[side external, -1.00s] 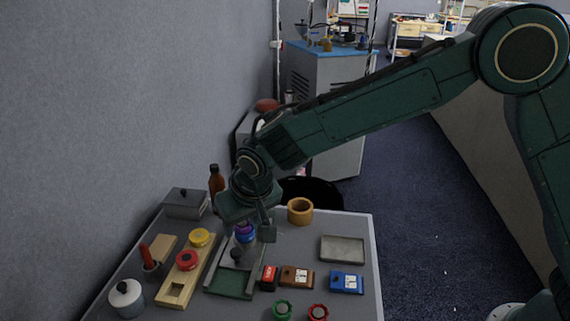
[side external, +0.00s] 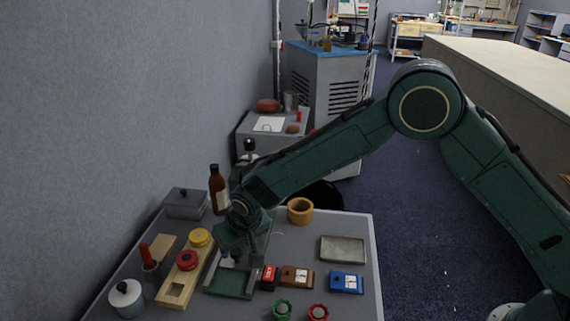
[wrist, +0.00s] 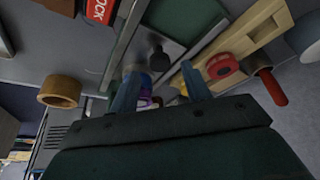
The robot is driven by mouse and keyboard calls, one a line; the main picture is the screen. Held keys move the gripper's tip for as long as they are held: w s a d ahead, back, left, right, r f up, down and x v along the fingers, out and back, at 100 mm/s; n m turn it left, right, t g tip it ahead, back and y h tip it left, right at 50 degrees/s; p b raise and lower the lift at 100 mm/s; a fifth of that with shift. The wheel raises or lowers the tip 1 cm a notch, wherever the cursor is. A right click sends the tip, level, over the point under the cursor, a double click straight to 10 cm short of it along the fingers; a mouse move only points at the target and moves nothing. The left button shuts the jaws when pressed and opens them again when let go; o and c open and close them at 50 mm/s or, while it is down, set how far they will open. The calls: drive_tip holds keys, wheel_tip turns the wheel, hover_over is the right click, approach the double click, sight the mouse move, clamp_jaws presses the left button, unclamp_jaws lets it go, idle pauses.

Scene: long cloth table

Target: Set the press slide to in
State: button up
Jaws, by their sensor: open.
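The press slide (wrist: 178,50) is a grey plate with a black knob (wrist: 158,59), set between metal rails over a green bed (side external: 232,283). In the side view the plate and knob are largely hidden by my gripper. My gripper (side external: 241,260) is low over the rear part of the press. In the wrist view its two fingers (wrist: 161,80) are apart, with nothing held between them. The knob shows just beyond the fingertips; I cannot tell whether they touch it. A blue and purple part (wrist: 147,88) shows behind the fingers.
Right are a red box (side external: 268,278), brown box (side external: 297,277) and blue box (side external: 346,282). A bottle (side external: 217,190) and wooden ring (side external: 300,211) stand behind.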

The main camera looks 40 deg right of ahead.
drive_tip(key=shift+x, duration=1.3)
drive_tip(key=shift+c, duration=0.2)
clamp_jaws()
drive_tip(key=shift+w+d, duration=0.1)
